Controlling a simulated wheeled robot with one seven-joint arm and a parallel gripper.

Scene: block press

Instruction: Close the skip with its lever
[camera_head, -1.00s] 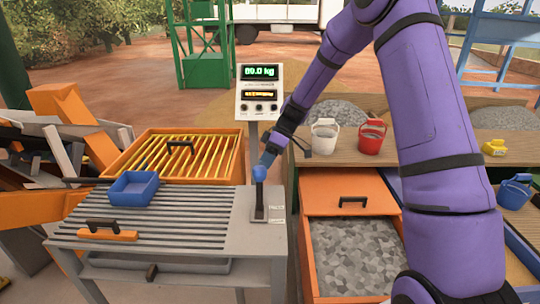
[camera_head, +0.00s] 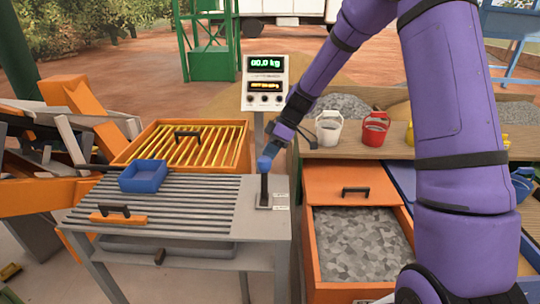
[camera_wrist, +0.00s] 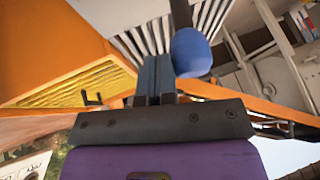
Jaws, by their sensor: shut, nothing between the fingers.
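The skip (camera_head: 308,252) is an orange bin holding grey rubble (camera_head: 359,240), right of the grey table in the head view. Its orange lid (camera_head: 340,178) with a black handle covers only the back part. The lever (camera_head: 263,190) stands nearly upright from a plate at the table's right edge, with a blue knob (camera_head: 264,164). My gripper (camera_head: 270,150) is shut and empty, right at the knob from behind. In the wrist view the knob (camera_wrist: 190,52) lies just right of the shut fingers (camera_wrist: 155,75). I cannot tell whether they touch.
The grey slatted table (camera_head: 170,215) carries a blue tray (camera_head: 144,177) and an orange block with a black handle (camera_head: 119,216). A display post (camera_head: 265,85) stands behind the lever. White (camera_head: 328,128) and red (camera_head: 374,130) buckets stand on the shelf behind the skip.

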